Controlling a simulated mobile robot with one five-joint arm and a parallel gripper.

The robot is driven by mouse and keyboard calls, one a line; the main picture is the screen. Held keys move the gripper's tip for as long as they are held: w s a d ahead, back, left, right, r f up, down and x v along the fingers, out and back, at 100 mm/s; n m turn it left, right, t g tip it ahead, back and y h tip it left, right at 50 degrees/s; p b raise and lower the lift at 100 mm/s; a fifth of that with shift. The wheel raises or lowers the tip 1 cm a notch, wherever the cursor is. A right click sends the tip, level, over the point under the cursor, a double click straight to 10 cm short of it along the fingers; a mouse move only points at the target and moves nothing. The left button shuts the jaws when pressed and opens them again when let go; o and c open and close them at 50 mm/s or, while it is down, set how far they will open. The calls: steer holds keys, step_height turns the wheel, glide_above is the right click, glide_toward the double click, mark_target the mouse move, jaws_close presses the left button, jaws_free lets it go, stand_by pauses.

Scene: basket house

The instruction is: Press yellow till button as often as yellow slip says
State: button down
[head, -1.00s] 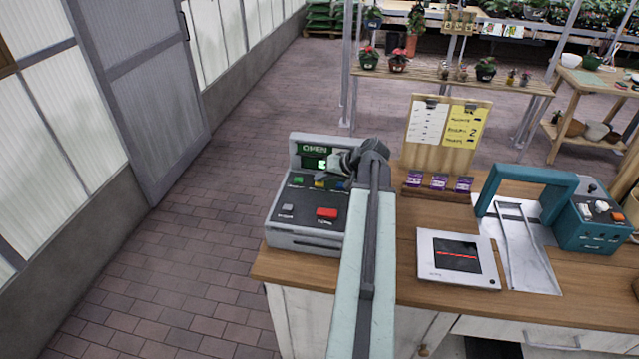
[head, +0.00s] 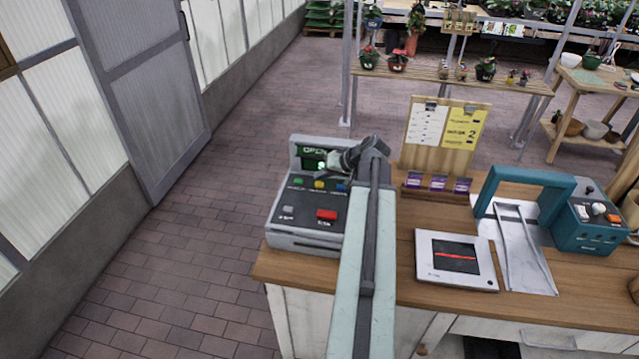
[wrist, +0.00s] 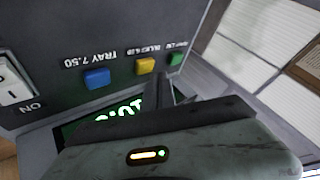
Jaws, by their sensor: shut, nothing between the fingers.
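The grey till (head: 300,240) stands at the left end of the counter. Its yellow button (head: 319,184) sits in a row between a green and a blue button. In the wrist view the yellow button (wrist: 146,65) is uncovered, just beyond my fingertips. My gripper (head: 331,163) is shut and empty, above the till by its display, apart from the yellow button. It covers part of the green-lit display (wrist: 125,110), so the full reading is hidden. The yellow slip (head: 464,128) is clipped to a wooden board beside a white slip; a large 2 shows on it.
The till also has a grey key (head: 287,212) and a red key (head: 326,215). A white scanner plate (head: 456,260) and a teal machine (head: 585,225) stand to the right on the counter. Purple packets (head: 438,183) sit below the slip board.

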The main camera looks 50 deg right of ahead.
mark_target(322, 185)
steer(key=shift+r+p, duration=2.6)
steer(key=shift+r, duration=0.05)
steer(key=shift+f, duration=0.15)
